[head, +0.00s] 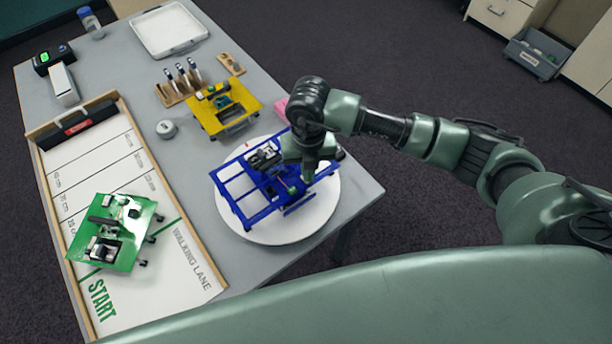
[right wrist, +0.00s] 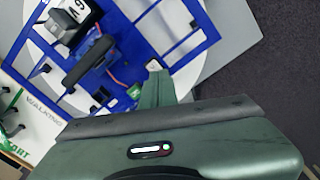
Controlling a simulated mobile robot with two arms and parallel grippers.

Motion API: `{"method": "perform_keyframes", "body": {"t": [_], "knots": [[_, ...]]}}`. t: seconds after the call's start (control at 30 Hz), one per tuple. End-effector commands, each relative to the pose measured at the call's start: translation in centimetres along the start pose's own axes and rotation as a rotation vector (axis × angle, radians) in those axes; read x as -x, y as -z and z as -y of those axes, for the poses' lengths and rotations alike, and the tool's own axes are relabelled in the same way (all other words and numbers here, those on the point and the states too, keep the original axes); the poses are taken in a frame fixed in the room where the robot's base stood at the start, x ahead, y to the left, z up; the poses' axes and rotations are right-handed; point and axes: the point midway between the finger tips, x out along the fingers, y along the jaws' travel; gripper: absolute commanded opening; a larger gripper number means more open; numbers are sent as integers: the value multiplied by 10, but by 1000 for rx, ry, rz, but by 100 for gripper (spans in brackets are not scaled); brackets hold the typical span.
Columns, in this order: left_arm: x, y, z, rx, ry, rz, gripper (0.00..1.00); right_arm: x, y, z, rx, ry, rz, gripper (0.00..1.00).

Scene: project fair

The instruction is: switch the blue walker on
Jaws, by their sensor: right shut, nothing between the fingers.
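The blue walker (head: 236,186), an open blue frame with a black and silver motor unit, sits on a white round board (head: 297,233) near the table's front right corner. My right gripper (head: 308,176) is shut and empty, pointing down over the walker's right part and hiding some of it. In the right wrist view the shut fingers (right wrist: 157,88) reach to the edge of the blue frame (right wrist: 188,43). A small white piece (right wrist: 153,65) shows just past the fingertips. I cannot tell whether they touch it, nor how the switch is set. My left gripper is not in view.
A green walker (head: 122,255) stands on the walking lane (head: 165,275) at left. A yellow walker (head: 238,106) stands behind the blue one, near a tool rack (head: 176,97) and a pink block (head: 281,107). A white tray (head: 168,30) lies at the back.

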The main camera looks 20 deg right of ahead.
Motion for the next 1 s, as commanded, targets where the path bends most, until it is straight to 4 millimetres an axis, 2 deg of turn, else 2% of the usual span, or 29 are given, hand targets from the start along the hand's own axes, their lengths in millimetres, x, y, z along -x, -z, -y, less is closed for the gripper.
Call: {"method": "perform_keyframes", "body": {"t": [0.57, 1.0], "knots": [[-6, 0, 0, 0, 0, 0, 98, -8, 0, 0, 0, 0, -1, 0], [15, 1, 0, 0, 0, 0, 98, 24, 0, 0, 0, 0, 1, 0]]}}
